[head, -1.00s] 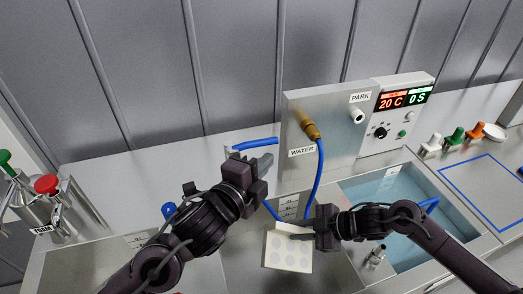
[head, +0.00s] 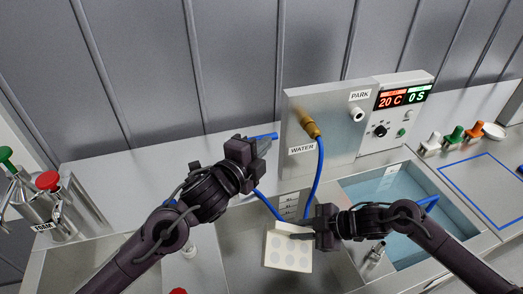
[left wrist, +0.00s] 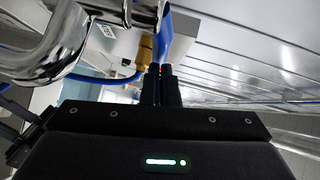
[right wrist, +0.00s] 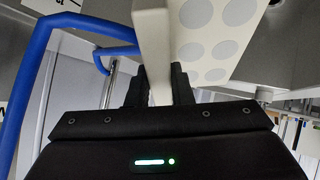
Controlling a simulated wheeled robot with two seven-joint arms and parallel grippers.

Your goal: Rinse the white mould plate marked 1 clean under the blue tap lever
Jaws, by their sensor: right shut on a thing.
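The white mould plate (head: 288,249), with rows of pale grey round cavities, is held over the sink basin (head: 237,262). My right gripper (head: 302,236) is shut on its edge; the right wrist view also shows the plate (right wrist: 153,45) between the fingers. The marking 1 is not readable. My left gripper (head: 264,145) is at the blue tap lever (head: 268,136), mostly covering it. In the left wrist view, the fingers (left wrist: 161,85) are together, with the blue lever (left wrist: 176,35) just beyond their tips. Contact is unclear. No water stream is visible.
A panel marked WATER (head: 302,150) with a brass fitting and blue hose (head: 319,180) stands behind the basin. A water-filled basin (head: 385,205) is to the right. A FOAM canister (head: 45,207) stands at the left. A chrome pipe (left wrist: 50,45) is close to my left gripper.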

